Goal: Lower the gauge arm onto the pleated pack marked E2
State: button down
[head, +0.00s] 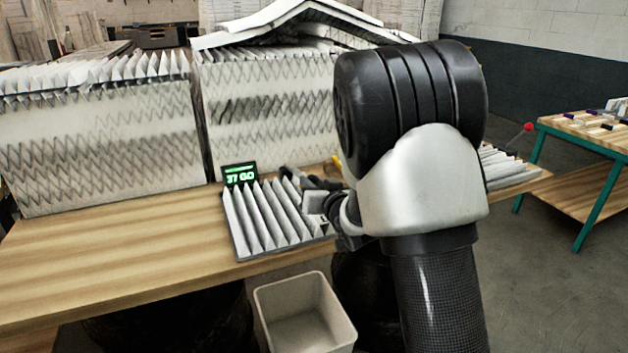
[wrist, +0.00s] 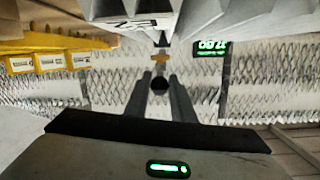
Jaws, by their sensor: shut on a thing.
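A grey-white pleated pack (head: 272,215) lies in a dark frame at the front of the bench. A pleated pack (wrist: 210,14) fills the top of the wrist view, with a dark-lettered label (wrist: 130,23) that I cannot read surely. A small display with green digits (head: 240,174) stands behind the pack; it also shows in the wrist view (wrist: 211,47). My gripper (wrist: 160,88) is shut on a dark round part (wrist: 160,84), seemingly the gauge arm's grip. In the head view my gripper (head: 318,198) is at the pack's right side, partly hidden by my arm. Contact between gauge arm and pack is unclear.
Large boxed filters (head: 100,145) stand along the back of the bench (head: 120,255). A beige bin (head: 303,315) is below the front edge. Yellow boxes (wrist: 45,62) show in the wrist view. A green-legged table (head: 580,140) stands right. The bench's left front is clear.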

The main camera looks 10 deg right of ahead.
jog(key=r, duration=0.2)
jog(key=w+r, duration=0.1)
jog(key=r, duration=0.1)
jog(key=shift+w+a+p, duration=0.15)
jog(key=shift+a+p, duration=0.05)
jog(key=shift+p, duration=0.15)
jog(key=c, duration=1.7)
grip_release()
jog(key=shift+c, duration=0.2)
jog(key=shift+f, duration=0.1)
jog(key=shift+s, duration=0.2)
jog(key=v, duration=1.7)
jog(key=shift+r, duration=0.35)
